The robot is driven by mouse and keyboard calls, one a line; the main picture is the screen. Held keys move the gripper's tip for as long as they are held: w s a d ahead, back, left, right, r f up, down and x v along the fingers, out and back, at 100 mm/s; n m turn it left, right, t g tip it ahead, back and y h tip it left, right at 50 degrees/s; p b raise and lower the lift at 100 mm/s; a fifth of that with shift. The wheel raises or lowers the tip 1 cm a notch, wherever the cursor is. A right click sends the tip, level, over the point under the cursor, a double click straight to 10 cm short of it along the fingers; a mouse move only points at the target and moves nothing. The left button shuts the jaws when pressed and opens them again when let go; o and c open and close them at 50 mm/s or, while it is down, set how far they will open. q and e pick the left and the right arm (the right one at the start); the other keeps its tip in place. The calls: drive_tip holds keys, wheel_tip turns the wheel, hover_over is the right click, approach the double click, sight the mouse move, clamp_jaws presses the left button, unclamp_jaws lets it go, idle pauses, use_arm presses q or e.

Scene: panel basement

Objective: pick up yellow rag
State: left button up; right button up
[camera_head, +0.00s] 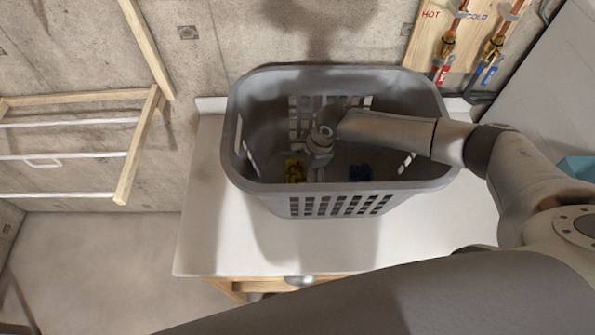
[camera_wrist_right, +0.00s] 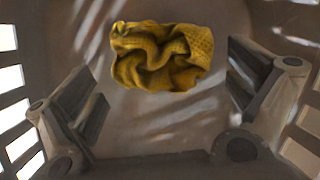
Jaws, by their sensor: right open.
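The yellow rag (camera_head: 295,171) lies crumpled on the floor of the grey laundry basket (camera_head: 340,188), left of the middle in the head view. It also shows in the right wrist view as a folded, textured yellow cloth (camera_wrist_right: 163,56) at the upper middle. My right gripper (camera_head: 319,145) reaches down inside the basket, close to the rag. In the right wrist view its two fingers (camera_wrist_right: 168,95) are spread wide, with the rag ahead between them and nothing held. My left gripper is not in view.
The slotted basket walls surround my right gripper. The basket stands on a white countertop (camera_head: 215,245). A wooden drying rack (camera_head: 140,145) is at left, and pipes (camera_head: 450,45) are at upper right.

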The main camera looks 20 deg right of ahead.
drive_tip(key=shift+x, duration=1.3)
drive_tip(key=shift+a+r, duration=0.1)
drive_tip(key=c, duration=0.6)
